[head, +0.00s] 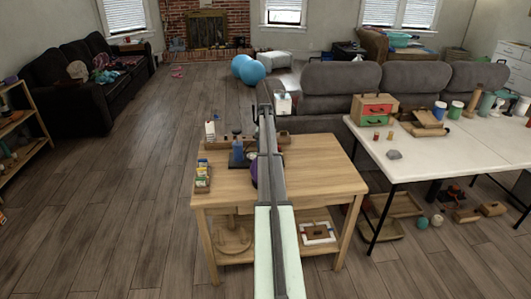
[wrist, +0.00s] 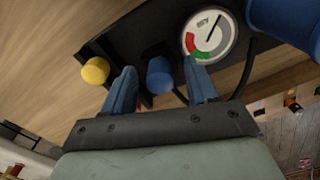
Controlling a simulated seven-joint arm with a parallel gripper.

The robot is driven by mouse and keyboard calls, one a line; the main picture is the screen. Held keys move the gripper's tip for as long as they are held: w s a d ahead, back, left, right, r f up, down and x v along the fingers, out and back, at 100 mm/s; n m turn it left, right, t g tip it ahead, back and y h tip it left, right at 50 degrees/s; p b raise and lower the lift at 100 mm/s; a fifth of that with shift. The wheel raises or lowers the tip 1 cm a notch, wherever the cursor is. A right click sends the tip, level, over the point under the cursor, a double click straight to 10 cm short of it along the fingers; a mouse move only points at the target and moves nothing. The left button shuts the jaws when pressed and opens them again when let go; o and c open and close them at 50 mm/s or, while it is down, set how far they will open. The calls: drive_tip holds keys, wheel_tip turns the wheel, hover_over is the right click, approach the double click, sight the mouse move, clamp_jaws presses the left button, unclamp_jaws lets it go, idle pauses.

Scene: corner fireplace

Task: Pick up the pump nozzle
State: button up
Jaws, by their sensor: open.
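In the wrist view, my gripper (wrist: 160,66) is open, with one blue finger on each side of a small blue cylinder (wrist: 160,76). This cylinder may be the pump nozzle; I cannot tell for certain. It sits against a dark base (wrist: 130,42), and a gap shows between it and each finger. A round gauge (wrist: 209,38) lies just beyond the right fingertip. A yellow knob (wrist: 95,70) is left of the left finger. In the head view, my arm covers part of the wooden table, and the nozzle cannot be made out.
A large blue cylinder (wrist: 285,20) and a black hose are close at the right in the wrist view. On the wooden table (head: 315,178) stand a blue object (head: 237,152) and a tray of small packets (head: 202,178). A white table (head: 445,160) stands to the right.

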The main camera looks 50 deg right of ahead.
drive_tip(key=shift+f, duration=0.3)
drive_tip(key=c, duration=1)
drive_tip(key=shift+r, duration=0.1)
drive_tip(key=shift+c, duration=0.2)
wheel_tip(320, 180, up, 10)
drive_tip(key=shift+w+r, duration=0.15)
drive_tip(key=shift+r, duration=0.05)
drive_tip(key=s+a+r, duration=0.9)
drive_tip(key=s+a, duration=0.1)
drive_tip(key=a, duration=0.3)
drive_tip(key=shift+s+a, duration=0.3)
